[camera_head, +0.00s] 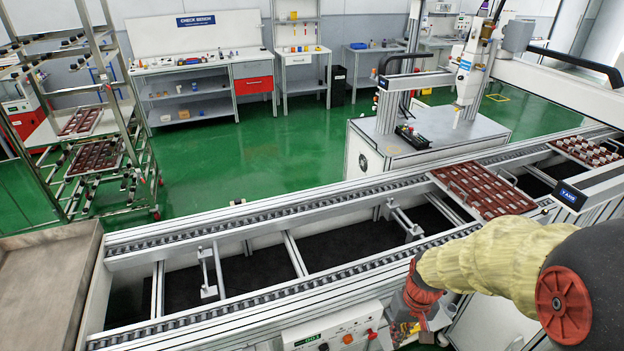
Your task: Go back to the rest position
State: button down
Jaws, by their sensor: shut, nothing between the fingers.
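My arm comes in from the right edge in a yellow sleeve and ends in a red wrist over the near side of the conveyor. My gripper (424,322) hangs below the wrist, small and partly hidden, near the control panel. It is shut and holds nothing. A dark red tray (436,178) with several light parts lies on the conveyor (232,222) right of the middle, beyond my arm and apart from my gripper.
A second tray (570,146) sits farther right on the conveyor. The near rail and control panel (334,334) lie close to my gripper. A wooden-looking bin (40,280) stands at the left. A tray rack (100,130), benches and a dispensing machine stand behind. The green floor between is clear.

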jog(key=s+a+r+t+b, duration=0.1)
jog(key=s+r, duration=0.4)
jog(key=r, duration=0.6)
jog(key=s+a+r+t+b, duration=0.1)
jog(key=s+r+t, duration=0.3)
jog(key=r, duration=0.7)
jog(key=shift+s+a+r+m+t+h, duration=0.15)
jog(key=shift+s+a+m+t+h, duration=0.2)
jog(key=shift+s, duration=0.85)
